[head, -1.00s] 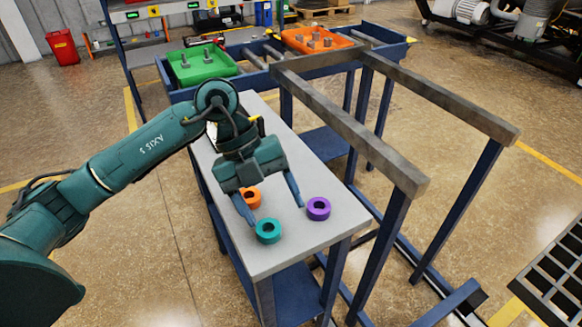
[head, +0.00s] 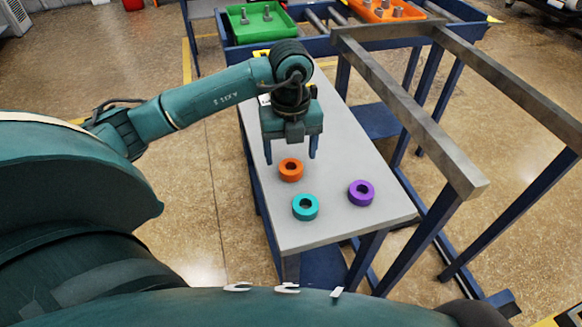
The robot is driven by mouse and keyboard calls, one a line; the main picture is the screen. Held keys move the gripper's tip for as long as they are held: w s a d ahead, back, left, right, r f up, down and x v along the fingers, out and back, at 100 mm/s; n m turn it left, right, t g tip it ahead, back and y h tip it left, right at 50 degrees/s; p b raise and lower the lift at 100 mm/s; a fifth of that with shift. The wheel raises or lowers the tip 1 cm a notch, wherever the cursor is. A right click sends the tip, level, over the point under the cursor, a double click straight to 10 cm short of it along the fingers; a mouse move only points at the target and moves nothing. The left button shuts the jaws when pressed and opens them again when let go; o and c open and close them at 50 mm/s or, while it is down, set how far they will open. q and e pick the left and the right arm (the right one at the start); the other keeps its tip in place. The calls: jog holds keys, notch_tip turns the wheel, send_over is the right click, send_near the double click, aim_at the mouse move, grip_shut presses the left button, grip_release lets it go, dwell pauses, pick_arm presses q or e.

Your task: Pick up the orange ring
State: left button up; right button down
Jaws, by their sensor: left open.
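The orange ring (head: 291,170) lies flat on the grey tabletop (head: 335,222), in full view. My left gripper (head: 290,161) is open and empty, pointing down at the ring. Its two fingers appear to either side of the orange ring in the picture, the tips slightly farther back than the ring's middle. I cannot tell exactly how high the tips are above the table. My right gripper is not in view.
A teal ring (head: 305,207) lies just in front of the orange ring, and a purple ring (head: 361,193) lies to the right. A metal rail frame (head: 415,120) stands along the table's right side. Green (head: 262,22) and orange (head: 392,10) trays with pegs are at the back.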

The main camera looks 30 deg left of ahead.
aim_at(291, 163)
pick_arm(q)
jog(key=shift+f, duration=2)
jog(key=shift+c, duration=0.5)
jog(key=c, duration=1.1)
jog(key=shift+r, duration=0.1)
jog(key=shift+c, duration=0.2)
